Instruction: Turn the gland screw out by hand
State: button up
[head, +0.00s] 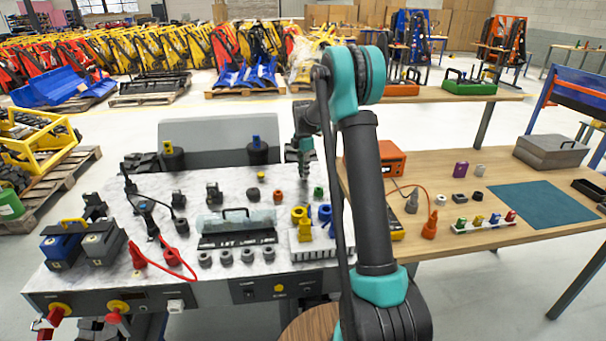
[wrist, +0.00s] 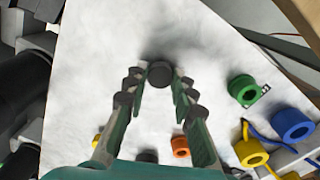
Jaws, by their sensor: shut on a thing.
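My gripper (head: 305,178) points down over the white marble-look table, at its back right part. In the wrist view my gripper (wrist: 160,78) has its two jointed fingers closed in on a dark, round-topped part (wrist: 160,73). This part sits between the fingertips and looks like the gland screw. I see it from above, so its thread and how deep it sits cannot be told. In the head view my gripper and arm hide it.
A green ring (wrist: 243,90), a blue ring (wrist: 291,125) and a yellow ring (wrist: 250,153) stand right of my fingers. An orange ring (wrist: 180,147) is near the finger bases. A wooden table (head: 470,232) with small parts adjoins at right.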

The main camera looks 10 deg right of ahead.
jog(key=shift+n, duration=0.4)
jog(key=n, duration=0.9)
jog(key=shift+n, duration=0.4)
jog(key=o, duration=0.9)
jog(key=shift+o, duration=0.2)
